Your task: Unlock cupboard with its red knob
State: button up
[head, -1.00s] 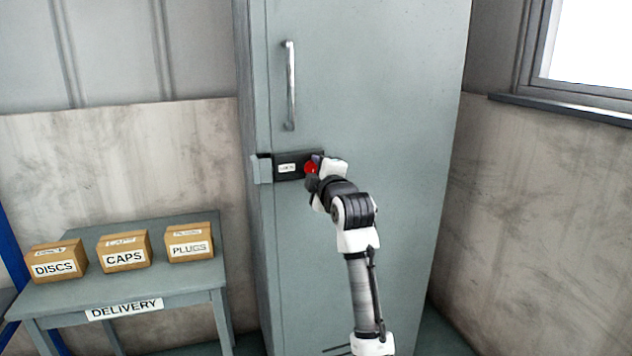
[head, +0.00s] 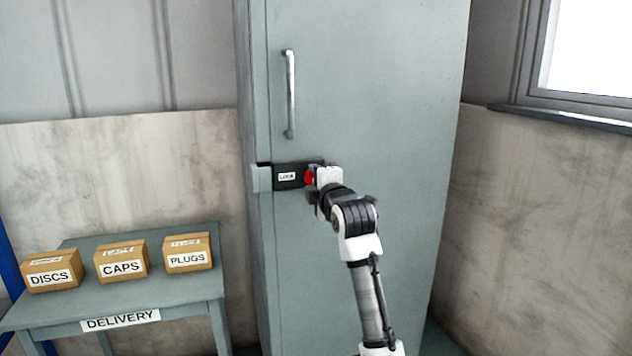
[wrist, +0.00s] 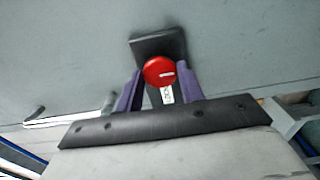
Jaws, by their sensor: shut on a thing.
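The cupboard (head: 370,90) is a tall grey-green cabinet with its door closed. A black lock plate (head: 288,183) with a white "LOCK" label sits on the door below the handle, and it also shows in the wrist view (wrist: 155,45). The red knob (head: 309,177) is at the right part of the plate, partly hidden by my gripper in the head view. In the wrist view the round red knob (wrist: 159,70) has a short white mark near its right side. My gripper (wrist: 160,88) is shut on the knob, one purple finger on each side.
A long vertical metal handle (head: 290,94) is above the lock. A grey bracket (head: 262,178) sits at the plate's left. The delivery table (head: 150,297) at lower left bears boxes labelled discs (head: 50,277), caps (head: 121,267) and plugs (head: 188,259).

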jog(key=o, duration=1)
jog(key=b+v, duration=0.2)
jog(key=v, duration=1.2)
jog(key=shift+w, duration=0.1)
